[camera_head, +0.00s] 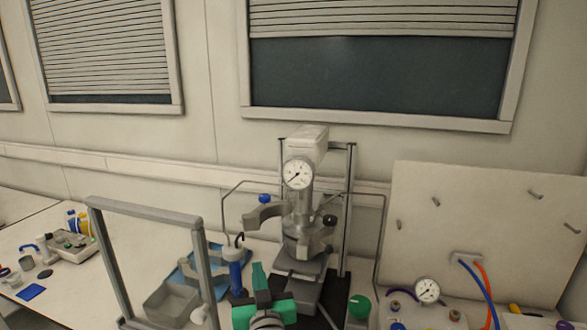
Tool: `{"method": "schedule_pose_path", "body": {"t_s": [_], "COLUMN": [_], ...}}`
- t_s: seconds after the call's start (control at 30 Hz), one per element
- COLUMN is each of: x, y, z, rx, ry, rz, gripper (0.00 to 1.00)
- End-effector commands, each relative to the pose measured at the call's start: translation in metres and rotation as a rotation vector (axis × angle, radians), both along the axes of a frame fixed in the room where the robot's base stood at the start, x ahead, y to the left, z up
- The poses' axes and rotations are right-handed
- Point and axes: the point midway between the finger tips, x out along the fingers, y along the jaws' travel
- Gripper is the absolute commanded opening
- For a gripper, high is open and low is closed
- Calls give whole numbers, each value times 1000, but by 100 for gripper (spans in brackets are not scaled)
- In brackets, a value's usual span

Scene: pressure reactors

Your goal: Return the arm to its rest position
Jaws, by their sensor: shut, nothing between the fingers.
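My gripper (259,276) shows at the bottom middle of the head view. It is green and black, and its fingers are together with nothing seen between them. The rest of my arm is cut off by the lower edge. The pressure reactor (305,205) stands just behind and to the right of my gripper. It has a round gauge (298,174) on its front and an open grey clamp ring (264,217) at its left side. My gripper appears apart from the reactor, though the exact gap is hard to tell.
A grey metal frame (147,213) stands to the left, with a grey tray (172,304) behind it. A blue-handled tool (236,278) stands close left of my gripper. A pale panel (488,225) with a gauge (427,290) and hoses is at right. Small bottles (78,222) stand far left.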

Motion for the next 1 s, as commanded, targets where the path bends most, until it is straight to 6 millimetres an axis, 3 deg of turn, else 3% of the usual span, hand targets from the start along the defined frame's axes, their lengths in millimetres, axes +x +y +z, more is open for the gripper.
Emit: {"method": "schedule_pose_path", "body": {"t_s": [0.17, 0.37, 0.7, 1.0], "x": [-15, -49, -135, -226], "y": [-7, -19, -44, -63], "z": [-38, -98, -192, -247], "rx": [3, 8, 9, -1], "ry": [19, 44, 88, 125], "rz": [-18, -45, -103, -147], "gripper": [0, 0, 0, 0]}}
